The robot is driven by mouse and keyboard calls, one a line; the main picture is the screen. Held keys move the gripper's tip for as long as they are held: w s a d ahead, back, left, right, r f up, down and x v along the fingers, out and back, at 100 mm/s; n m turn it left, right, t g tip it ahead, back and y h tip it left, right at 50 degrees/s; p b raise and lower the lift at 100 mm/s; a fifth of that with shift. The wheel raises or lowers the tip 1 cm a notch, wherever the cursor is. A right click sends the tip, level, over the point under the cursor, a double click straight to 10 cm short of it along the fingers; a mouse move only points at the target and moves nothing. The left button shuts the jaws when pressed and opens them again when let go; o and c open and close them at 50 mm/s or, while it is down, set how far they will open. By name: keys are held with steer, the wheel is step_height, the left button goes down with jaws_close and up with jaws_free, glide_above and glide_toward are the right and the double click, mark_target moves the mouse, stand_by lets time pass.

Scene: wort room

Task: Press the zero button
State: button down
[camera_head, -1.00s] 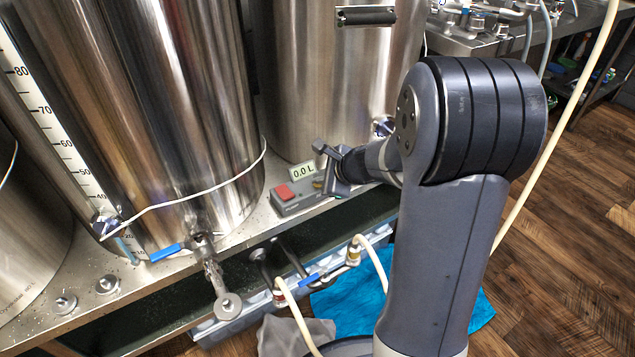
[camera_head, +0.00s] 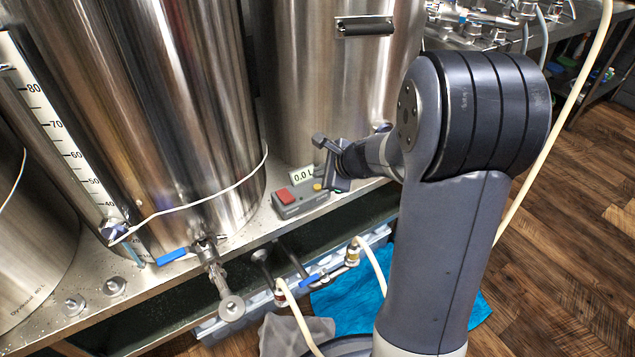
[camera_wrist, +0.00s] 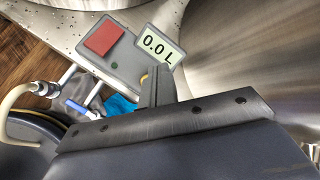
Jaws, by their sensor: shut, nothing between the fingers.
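A grey control box (camera_head: 301,207) sits on the steel bench edge. It carries a red square button (camera_head: 284,196), a small display (camera_head: 301,177) and a yellow button (camera_head: 317,187). In the wrist view the display (camera_wrist: 160,48) reads 0.0 L and the red button (camera_wrist: 104,37) is in full view. The yellow button (camera_wrist: 143,78) shows only as a sliver there, beside my fingers and mostly hidden by them. My gripper (camera_head: 327,172) is shut and empty, over the right end of the box. Its closed fingers (camera_wrist: 157,73) point toward the box; contact cannot be told. No button label is readable.
A large steel vessel (camera_head: 175,110) stands left of the box and another (camera_head: 305,90) behind it. A white cable (camera_head: 190,208) and a blue-handled valve (camera_head: 172,257) are at the left. Hoses and a blue cloth (camera_head: 350,302) lie below the bench edge.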

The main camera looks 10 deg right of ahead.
step_height(320, 180, up, 3)
steer(key=shift+r+p, duration=0.15)
steer(key=shift+p, duration=0.95)
